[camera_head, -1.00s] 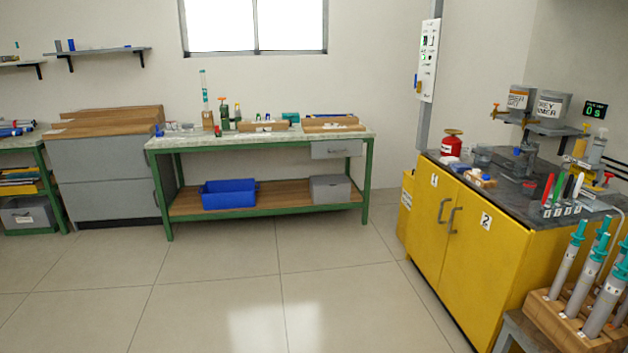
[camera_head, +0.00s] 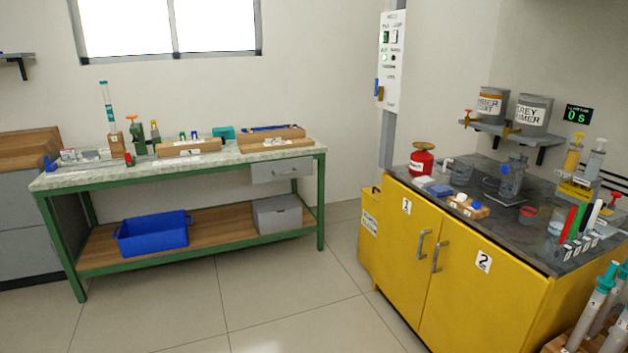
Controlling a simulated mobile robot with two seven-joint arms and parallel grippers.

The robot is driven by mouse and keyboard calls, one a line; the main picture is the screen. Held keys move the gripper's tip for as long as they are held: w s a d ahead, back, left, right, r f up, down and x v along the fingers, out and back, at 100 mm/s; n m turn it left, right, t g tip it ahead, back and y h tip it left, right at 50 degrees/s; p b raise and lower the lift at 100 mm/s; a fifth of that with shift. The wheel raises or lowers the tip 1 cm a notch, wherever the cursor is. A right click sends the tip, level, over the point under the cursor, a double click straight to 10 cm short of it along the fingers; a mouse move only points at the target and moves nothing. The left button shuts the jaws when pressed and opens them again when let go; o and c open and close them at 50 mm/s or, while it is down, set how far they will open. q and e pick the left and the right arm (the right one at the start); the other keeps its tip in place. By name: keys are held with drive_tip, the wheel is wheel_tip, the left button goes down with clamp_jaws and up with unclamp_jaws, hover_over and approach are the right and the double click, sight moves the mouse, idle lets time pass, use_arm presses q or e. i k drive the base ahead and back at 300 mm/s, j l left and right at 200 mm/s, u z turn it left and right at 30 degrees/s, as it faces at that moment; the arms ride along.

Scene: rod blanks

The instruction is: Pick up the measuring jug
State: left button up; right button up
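The other clear vessel (camera_head: 511,178) is taller and stands on a flat grey plate, below the paint tins. I cannot tell for sure which one is the measuring jug. Both stand upright and nothing holds them. Neither of my grippers is in view.
A red can (camera_head: 421,161), a wooden block (camera_head: 467,206) and coloured pens (camera_head: 580,224) share the cabinet top. Paint tins (camera_head: 533,114) sit on a shelf above. A green-framed workbench (camera_head: 190,167) stands at the left. The floor (camera_head: 270,290) between is clear.

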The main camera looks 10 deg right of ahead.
sight(462, 167)
drive_tip(key=i+z, duration=0.35)
drive_tip(key=i+j+z, duration=0.1)
drive_tip(key=i+z, duration=0.25)
drive_tip(key=i+j+z, duration=0.15)
drive_tip(key=z, duration=0.2)
drive_tip(key=i+j+z, duration=0.25)
drive_tip(key=z, duration=0.25)
drive_tip(key=i+j+z, duration=0.35)
drive_tip(key=z, duration=0.15)
drive_tip(key=i+j, duration=0.05)
